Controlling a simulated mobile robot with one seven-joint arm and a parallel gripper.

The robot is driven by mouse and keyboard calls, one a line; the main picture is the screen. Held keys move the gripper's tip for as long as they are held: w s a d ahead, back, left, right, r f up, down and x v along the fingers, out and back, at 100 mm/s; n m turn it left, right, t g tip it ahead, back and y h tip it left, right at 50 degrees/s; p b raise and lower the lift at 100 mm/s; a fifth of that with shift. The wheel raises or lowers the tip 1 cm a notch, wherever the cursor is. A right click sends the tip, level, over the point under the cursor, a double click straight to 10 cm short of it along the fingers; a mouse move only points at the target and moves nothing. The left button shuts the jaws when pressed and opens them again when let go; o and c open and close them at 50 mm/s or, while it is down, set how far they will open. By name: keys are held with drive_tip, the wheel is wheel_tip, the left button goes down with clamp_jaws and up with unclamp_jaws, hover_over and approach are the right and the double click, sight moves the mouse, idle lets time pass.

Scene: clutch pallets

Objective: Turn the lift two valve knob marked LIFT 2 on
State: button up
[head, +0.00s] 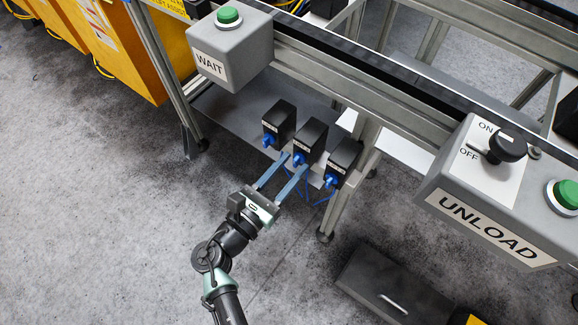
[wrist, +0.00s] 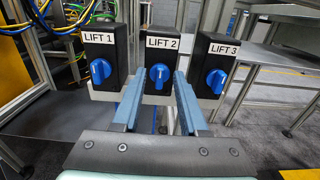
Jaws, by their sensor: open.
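The LIFT 2 valve is the middle of three black boxes, seen in the wrist view (wrist: 162,51) and in the head view (head: 312,138). Its blue knob (wrist: 160,77) faces me, with its grip and pale mark roughly upright. My gripper (head: 296,163) is open and empty, its two long blue-grey fingers pointing at the LIFT 2 box. In the wrist view the fingertips (wrist: 158,80) lie left and right of the LIFT 2 knob, with visible gaps on both sides. I cannot tell whether the tips reach the knob's depth.
The LIFT 1 valve (wrist: 98,45) stands close on the left and the LIFT 3 valve (wrist: 217,49) close on the right, each with a blue knob. Blue hoses hang below. A WAIT button box (head: 230,50) and an UNLOAD panel (head: 500,195) sit on the frame above.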

drive_tip(key=shift+c, duration=0.3)
clamp_jaws()
drive_tip(key=shift+m, duration=0.4)
drive_tip(key=m+b, duration=0.1)
drive_tip(key=m, duration=0.2)
drive_tip(key=shift+f+m, duration=0.1)
drive_tip(key=shift+m, duration=0.3)
drive_tip(key=m+b, duration=0.2)
drive_tip(key=m, duration=0.2)
drive_tip(key=shift+s+f+m+b, duration=0.1)
drive_tip(key=shift+f+m+b, duration=0.05)
drive_tip(key=shift+m+b, duration=0.2)
drive_tip(key=m+b, duration=0.3)
drive_tip(key=m, duration=0.2)
drive_tip(key=shift+m+b, duration=1.35)
drive_tip(key=shift+m, duration=0.4)
